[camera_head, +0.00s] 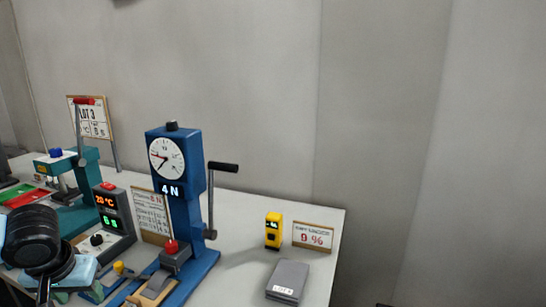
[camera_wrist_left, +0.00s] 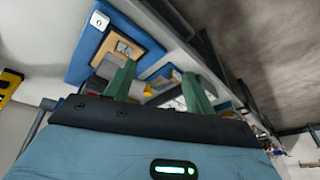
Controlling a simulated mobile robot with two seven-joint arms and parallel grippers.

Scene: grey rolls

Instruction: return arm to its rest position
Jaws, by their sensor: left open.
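My left arm comes in at the lower left of the head view, with dark round joints and a pale blue gripper (camera_head: 82,273) low beside the blue press stand. In the left wrist view the two green fingers of my left gripper (camera_wrist_left: 158,84) stand apart with nothing held between them. Beyond them lies the blue base (camera_wrist_left: 90,58) of a machine with a tan block (camera_wrist_left: 122,46) on it. I cannot tell how far the fingertips are from it. My right gripper is not in view.
The blue tester (camera_head: 180,200) with dial and side crank stands mid-table. A control box (camera_head: 113,215) and teal press (camera_head: 80,180) stand to its left. A yellow device (camera_head: 273,231), a sign (camera_head: 313,236) and a grey block (camera_head: 288,281) are to the right. The wall is behind.

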